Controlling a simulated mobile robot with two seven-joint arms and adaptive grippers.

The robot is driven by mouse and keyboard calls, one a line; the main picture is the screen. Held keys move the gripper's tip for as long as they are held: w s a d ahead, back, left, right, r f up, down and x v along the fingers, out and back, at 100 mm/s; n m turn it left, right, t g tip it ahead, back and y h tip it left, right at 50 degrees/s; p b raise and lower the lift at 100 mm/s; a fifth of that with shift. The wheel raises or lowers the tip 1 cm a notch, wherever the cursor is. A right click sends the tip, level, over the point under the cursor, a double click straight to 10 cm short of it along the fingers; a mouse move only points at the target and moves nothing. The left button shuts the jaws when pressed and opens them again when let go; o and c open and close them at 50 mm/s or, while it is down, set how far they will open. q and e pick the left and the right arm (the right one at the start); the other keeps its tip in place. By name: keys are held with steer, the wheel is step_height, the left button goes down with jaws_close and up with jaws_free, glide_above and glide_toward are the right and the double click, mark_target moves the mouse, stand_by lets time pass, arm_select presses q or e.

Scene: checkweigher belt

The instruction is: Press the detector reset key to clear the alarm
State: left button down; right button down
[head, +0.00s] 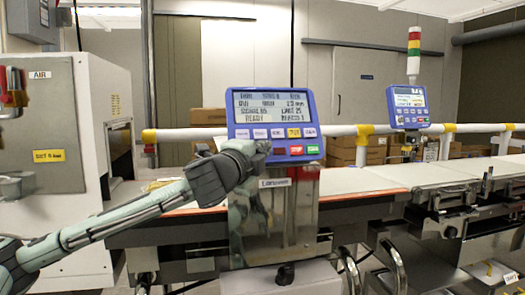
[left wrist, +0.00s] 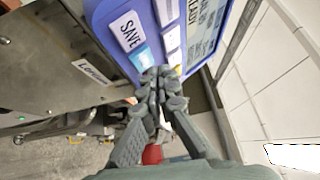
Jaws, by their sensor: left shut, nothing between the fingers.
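A blue control panel (head: 327,109) with a lit text screen (head: 270,106) stands on a steel cabinet in the middle of the head view. Its upper key row has white keys and a yellow key (head: 293,132). Its lower row shows a red key (head: 296,150) and a green key (head: 312,149); my gripper hides the row's left part. I cannot read which key is the detector reset. My left gripper (head: 263,147) is shut and empty, its tips at the panel's lower part. In the left wrist view the shut fingertips (left wrist: 163,76) are beside a cyan key (left wrist: 145,58); contact is unclear.
A second blue panel (head: 409,105) and a stack light (head: 413,52) stand farther right. A conveyor belt (head: 375,176) runs behind the panel's cabinet (head: 300,210). A white machine (head: 108,90) stands at the left. A white rail (head: 185,133) passes behind.

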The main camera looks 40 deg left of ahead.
arm_select(q)
steer(key=s+d+r+p, duration=0.2)
steer(key=s+d, duration=0.1)
steer(key=shift+d+r, duration=0.15)
steer(key=shift+d, duration=0.05)
stand_by(0.4)
steer(key=s+d+r, duration=0.1)
steer(key=s+d, duration=0.1)
steer(key=s+d+r, duration=0.1)
steer(key=d, duration=0.1)
steer(key=shift+s+r, duration=0.2)
steer(key=shift+r, duration=0.15)
stand_by(0.3)
stand_by(0.5)
